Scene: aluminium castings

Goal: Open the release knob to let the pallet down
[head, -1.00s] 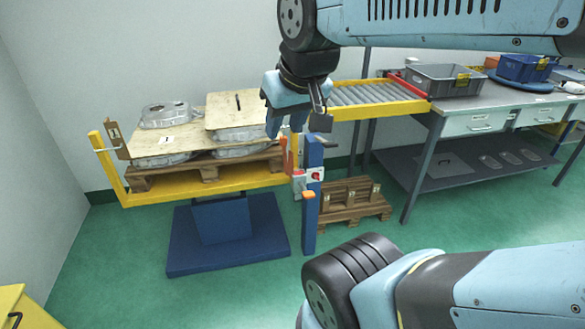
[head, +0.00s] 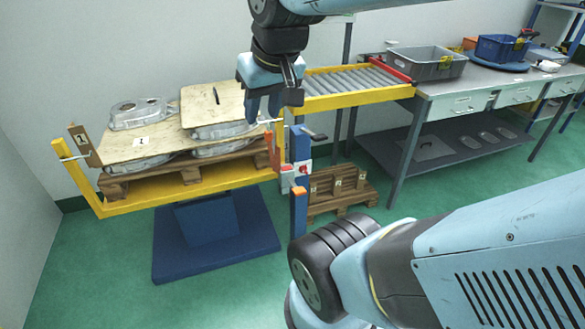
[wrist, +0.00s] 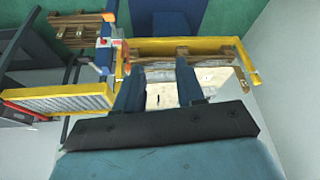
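The pallet (head: 178,178) rests level in the yellow lift frame (head: 180,190), on a blue column and base, loaded with boards and castings. A blue post (head: 300,215) stands at the frame's right end. It carries a small box with a red knob (head: 304,169), an orange piece (head: 299,191) and a black-ended lever (head: 316,135). I cannot tell which is the release knob. The red knob also shows in the wrist view (wrist: 114,42). My gripper (head: 264,112) is open and empty, above and left of the post's controls. Its fingers show in the wrist view (wrist: 159,92).
A roller conveyor (head: 350,84) with yellow sides lies behind and right of the post. A bench (head: 475,83) with grey and blue bins stands further right. A small wooden pallet stack (head: 340,190) is on the floor beside the post. Green floor is clear in front.

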